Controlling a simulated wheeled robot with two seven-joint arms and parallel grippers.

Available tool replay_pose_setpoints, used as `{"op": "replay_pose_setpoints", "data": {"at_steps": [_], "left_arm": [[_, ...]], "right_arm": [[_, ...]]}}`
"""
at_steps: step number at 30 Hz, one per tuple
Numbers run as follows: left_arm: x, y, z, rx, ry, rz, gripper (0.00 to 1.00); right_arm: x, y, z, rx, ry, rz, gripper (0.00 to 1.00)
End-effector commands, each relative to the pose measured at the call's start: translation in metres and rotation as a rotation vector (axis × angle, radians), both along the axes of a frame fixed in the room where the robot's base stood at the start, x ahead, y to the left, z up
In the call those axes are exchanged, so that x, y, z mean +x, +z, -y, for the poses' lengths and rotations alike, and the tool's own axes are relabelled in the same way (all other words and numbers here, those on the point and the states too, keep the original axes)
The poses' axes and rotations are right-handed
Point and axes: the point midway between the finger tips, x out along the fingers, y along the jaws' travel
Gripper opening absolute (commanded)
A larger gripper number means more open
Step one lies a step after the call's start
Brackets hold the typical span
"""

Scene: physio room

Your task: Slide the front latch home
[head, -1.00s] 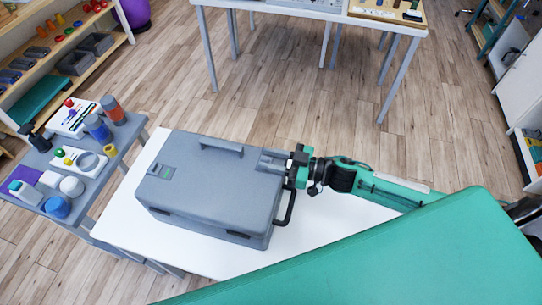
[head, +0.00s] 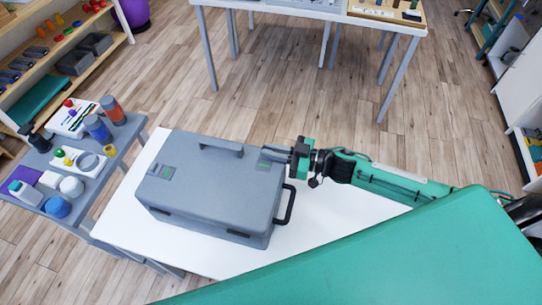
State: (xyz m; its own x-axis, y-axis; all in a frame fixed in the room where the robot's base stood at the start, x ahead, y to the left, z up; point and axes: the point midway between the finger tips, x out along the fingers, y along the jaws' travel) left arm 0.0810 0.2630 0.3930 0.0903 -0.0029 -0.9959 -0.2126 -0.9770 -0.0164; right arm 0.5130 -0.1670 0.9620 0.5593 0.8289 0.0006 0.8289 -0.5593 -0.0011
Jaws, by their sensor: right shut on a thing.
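A grey case (head: 215,185) lies closed on a white table. One latch (head: 162,171) with a green mark is on its lid at the left. A second latch (head: 264,164), also with a green mark showing, is at the right end of the lid. My right gripper (head: 276,154) comes in from the right and is shut on the slider of this right-hand latch. Its fingers partly hide the slider. I cannot tell from the picture which latch is the front one. My left gripper is not in view.
The case has a top handle (head: 221,147) and a dark side handle (head: 286,205) below my right gripper. The white table (head: 330,225) is bare to the right. A green padded surface (head: 400,265) fills the lower right. A grey side table (head: 35,160) with several items stands left.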

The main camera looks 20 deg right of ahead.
Motion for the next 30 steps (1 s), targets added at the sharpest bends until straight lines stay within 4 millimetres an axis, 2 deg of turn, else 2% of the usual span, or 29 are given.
{"op": "replay_pose_setpoints", "data": {"at_steps": [7,8,11,22,26,30], "left_arm": [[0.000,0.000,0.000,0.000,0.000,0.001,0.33],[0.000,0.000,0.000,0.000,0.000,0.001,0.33],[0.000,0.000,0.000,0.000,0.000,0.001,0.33],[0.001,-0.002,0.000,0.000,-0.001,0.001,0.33],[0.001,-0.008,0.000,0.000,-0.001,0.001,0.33],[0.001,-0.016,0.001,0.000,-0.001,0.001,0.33]], "right_arm": [[0.003,0.000,0.002,-0.001,-0.005,0.000,0.00],[0.003,0.000,0.002,-0.001,-0.005,0.000,0.13],[0.002,0.000,0.002,-0.001,-0.004,0.000,0.32],[-0.001,-0.001,0.005,-0.002,-0.004,0.000,0.33],[-0.009,-0.003,0.017,-0.004,-0.004,-0.001,0.33],[-0.023,-0.004,0.038,-0.004,-0.005,-0.004,0.33]]}}
